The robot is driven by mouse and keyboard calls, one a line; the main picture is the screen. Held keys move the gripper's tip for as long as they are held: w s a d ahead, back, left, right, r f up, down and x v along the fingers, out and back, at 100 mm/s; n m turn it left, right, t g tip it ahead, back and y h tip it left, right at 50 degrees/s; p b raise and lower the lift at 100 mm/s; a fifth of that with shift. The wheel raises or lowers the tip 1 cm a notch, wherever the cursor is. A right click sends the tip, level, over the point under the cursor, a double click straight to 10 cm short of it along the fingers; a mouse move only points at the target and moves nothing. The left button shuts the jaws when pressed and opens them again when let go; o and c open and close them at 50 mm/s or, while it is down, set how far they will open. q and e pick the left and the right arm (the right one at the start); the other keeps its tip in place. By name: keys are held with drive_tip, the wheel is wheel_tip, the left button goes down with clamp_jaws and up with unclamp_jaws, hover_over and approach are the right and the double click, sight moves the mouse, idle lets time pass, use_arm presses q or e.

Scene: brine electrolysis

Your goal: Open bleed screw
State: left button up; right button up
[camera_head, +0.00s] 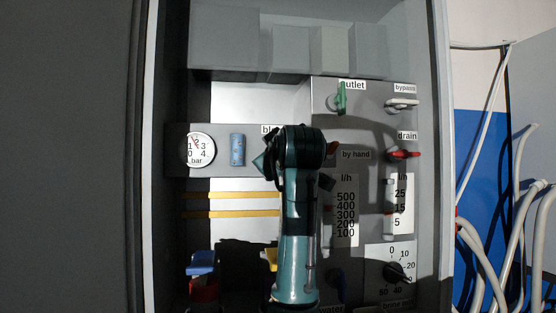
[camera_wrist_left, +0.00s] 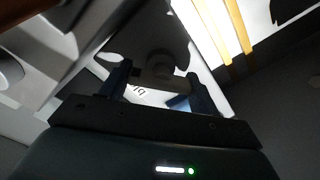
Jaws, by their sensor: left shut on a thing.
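My left arm rises in the middle of the head view and covers the spot by a label (camera_head: 268,130) of which only "bl" shows. My left gripper (camera_head: 265,165) is at the panel there, and its fingers are mostly hidden by the wrist. In the left wrist view the fingers (camera_wrist_left: 158,84) stand on both sides of a dark grey knob-like bleed screw (camera_wrist_left: 157,69) and are shut on it. Part of the label (camera_wrist_left: 139,90) shows between the fingers. How far the screw is turned cannot be told. My right gripper is not in view.
A bar gauge (camera_head: 198,149) and a blue part (camera_head: 237,149) are left of the gripper. A green outlet handle (camera_head: 341,98), a bypass handle (camera_head: 402,103) and a red drain handle (camera_head: 403,154) are to the right. Yellow strips (camera_head: 225,195) run below the gauge.

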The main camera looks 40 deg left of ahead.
use_arm(q)
drive_tip(key=n, duration=0.5)
drive_tip(key=shift+n, duration=0.3)
drive_tip(key=n, duration=0.3)
drive_tip(key=shift+s+p, duration=0.1)
drive_tip(key=shift+p, duration=0.25)
drive_tip(key=shift+f+n, duration=0.15)
drive_tip(key=shift+n, duration=0.75)
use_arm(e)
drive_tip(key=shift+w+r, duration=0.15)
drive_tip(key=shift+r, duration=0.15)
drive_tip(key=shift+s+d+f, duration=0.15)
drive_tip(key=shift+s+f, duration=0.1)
use_arm(q)
drive_tip(key=o, duration=1)
